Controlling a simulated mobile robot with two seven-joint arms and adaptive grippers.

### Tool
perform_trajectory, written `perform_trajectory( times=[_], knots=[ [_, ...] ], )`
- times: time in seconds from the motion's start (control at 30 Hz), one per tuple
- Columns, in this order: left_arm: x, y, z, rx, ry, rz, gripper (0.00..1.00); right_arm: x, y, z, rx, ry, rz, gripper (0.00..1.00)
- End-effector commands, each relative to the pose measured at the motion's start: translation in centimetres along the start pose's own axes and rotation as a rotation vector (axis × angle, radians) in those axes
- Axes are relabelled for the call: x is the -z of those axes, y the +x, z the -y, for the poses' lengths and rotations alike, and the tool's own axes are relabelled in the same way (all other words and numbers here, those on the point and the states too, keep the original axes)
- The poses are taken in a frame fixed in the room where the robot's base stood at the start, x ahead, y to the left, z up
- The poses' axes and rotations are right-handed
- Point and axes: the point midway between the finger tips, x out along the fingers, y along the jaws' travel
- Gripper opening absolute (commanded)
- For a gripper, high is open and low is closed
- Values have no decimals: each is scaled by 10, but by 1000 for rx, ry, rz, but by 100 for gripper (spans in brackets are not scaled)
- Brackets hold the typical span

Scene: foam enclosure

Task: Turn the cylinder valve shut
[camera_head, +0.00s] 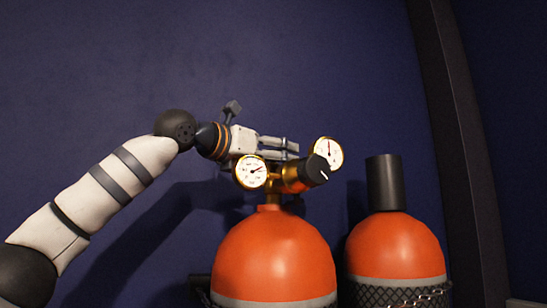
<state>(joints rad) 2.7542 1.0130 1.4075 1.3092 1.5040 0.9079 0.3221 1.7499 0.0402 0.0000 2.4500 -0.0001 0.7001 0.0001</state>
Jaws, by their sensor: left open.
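An orange gas cylinder (273,255) stands upright in the middle of the head view. On its top sits a brass regulator (287,180) with two round white-faced gauges, a left gauge (251,172) and a right gauge (328,152). A black knob (315,170) with a white mark faces forward between them. My left gripper (291,149) is open and reaches in from the left, with its fingers above and seemingly behind the regulator. I cannot tell whether the fingers touch anything. The cylinder valve itself is not clearly visible. My right gripper is out of view.
A second orange cylinder (396,248) with a black cap (384,182) stands to the right, wrapped in dark netting with a chain low across it. A dark vertical post (456,130) rises at the right. The blue wall (120,80) is bare behind and above.

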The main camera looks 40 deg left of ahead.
Motion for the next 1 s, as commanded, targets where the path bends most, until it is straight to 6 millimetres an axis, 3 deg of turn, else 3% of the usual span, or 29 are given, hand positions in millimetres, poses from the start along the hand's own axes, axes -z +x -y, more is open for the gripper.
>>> perform_trajectory(
  times=[0.03, 0.2, 0.27, 0.57, 1.0],
  knots=[
    [0, 0, 0, 0, 0, 0, 64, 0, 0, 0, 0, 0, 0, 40],
    [0, 0, 0, 0, 0, 0, 26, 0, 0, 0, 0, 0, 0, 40],
    [0, 0, 0, 0, 0, 0, 15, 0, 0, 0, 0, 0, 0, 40],
    [0, 0, -1, 30, -1, -1, 15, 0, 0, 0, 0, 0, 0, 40],
    [1, 1, -1, 315, -7, -1, 15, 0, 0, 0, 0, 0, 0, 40]
  ],
)
